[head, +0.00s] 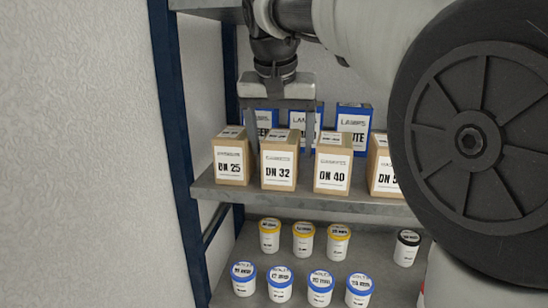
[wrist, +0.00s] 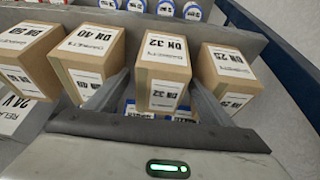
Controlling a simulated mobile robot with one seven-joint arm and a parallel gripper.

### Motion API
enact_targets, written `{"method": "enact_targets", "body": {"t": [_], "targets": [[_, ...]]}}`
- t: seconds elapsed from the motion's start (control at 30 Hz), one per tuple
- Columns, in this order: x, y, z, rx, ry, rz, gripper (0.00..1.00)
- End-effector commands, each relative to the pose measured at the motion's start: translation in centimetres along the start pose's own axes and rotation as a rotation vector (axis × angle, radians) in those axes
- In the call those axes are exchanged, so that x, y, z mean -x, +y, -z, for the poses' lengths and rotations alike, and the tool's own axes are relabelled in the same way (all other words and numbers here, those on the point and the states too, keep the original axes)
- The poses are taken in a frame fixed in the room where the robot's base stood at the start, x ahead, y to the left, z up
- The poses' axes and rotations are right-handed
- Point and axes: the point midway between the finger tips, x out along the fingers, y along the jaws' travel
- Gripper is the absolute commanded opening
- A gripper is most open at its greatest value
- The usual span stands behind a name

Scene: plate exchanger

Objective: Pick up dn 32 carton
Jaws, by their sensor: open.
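The DN 32 carton (head: 279,170) is a brown box with a white label, upright on the middle shelf between the DN 25 carton (head: 231,160) and the DN 40 carton (head: 333,168). My gripper (head: 281,142) is open above and at this carton, one finger on each side. In the wrist view the DN 32 carton (wrist: 165,66) appears upside down between the two fingertips of my gripper (wrist: 159,76). The left fingertip there is close to the DN 40 carton (wrist: 88,58), the right one close to the DN 25 carton (wrist: 227,78). Whether either finger touches a carton cannot be told.
Blue-and-white lamp boxes (head: 353,125) stand behind the cartons. Another DN carton (head: 382,170) is at the right, partly hidden by my arm. Several lidded tubs (head: 320,287) stand on the shelf below. A blue rack post (head: 174,120) rises at the left.

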Motion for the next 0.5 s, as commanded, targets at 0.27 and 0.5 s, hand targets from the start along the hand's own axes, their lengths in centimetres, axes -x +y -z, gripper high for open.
{"method": "enact_targets", "body": {"t": [0.27, 0.5], "targets": [[-3.3, 0.0, -0.1, 0.001, -0.001, -0.001, 0.75], [-3.3, 0.0, -0.1, 0.001, 0.001, 0.000, 0.72]]}}
